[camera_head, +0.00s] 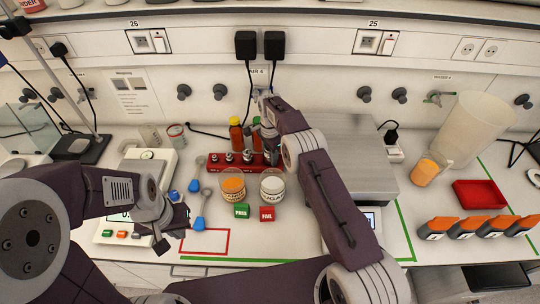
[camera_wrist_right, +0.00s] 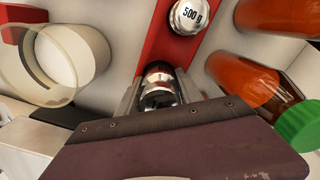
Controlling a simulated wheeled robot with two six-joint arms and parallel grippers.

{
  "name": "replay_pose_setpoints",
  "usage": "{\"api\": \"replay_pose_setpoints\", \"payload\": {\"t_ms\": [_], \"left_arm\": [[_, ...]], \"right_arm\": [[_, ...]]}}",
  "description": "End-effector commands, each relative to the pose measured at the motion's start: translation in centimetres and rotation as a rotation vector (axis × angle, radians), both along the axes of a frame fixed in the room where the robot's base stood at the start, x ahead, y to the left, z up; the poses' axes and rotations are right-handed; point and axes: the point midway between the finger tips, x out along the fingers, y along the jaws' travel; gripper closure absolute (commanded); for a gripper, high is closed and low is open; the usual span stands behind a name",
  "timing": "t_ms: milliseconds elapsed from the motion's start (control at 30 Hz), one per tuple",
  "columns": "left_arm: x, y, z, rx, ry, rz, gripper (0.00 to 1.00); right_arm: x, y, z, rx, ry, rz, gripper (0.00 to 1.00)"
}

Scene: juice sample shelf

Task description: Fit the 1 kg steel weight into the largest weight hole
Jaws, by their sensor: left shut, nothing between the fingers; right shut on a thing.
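The red weight block (camera_head: 214,167) lies on the bench in the middle of the head view, with several steel weights standing in a row in it. My right gripper (camera_wrist_right: 158,80) is shut on a shiny steel weight (camera_wrist_right: 158,92), over the end of the red block (camera_wrist_right: 160,48) in the right wrist view. A weight marked 500 g (camera_wrist_right: 190,15) sits in the block beside it. The held weight's lower end is hidden, so I cannot tell whether it is in a hole. My left gripper (camera_head: 167,232) is shut and empty at the left, by the balance.
Bottles (camera_head: 236,134) with orange contents stand behind the block. A large steel box (camera_head: 345,135) is to the right.

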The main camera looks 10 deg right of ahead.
Motion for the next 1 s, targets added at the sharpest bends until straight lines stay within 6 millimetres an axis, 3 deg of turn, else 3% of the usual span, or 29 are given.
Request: {"api": "replay_pose_setpoints", "payload": {"t_ms": [833,867,933,1000], "left_arm": [[0.0,0.0,-0.59,0.0,0.0,0.0,1.0],[0.0,0.0,-0.59,0.0,0.0,0.0,1.0],[0.0,0.0,-0.6,0.0,0.0,0.0,1.0],[0.0,0.0,-0.61,0.0,0.0,0.0,1.0]], "right_arm": [[-0.12,0.02,-0.62,0.001,0.0,0.0,1.0],[-0.13,0.02,-0.64,0.001,0.001,0.0,0.52],[-0.17,0.03,-0.7,0.0,0.002,0.0,0.32],[-0.24,0.01,-0.76,0.0,0.005,0.0,0.32]]}}
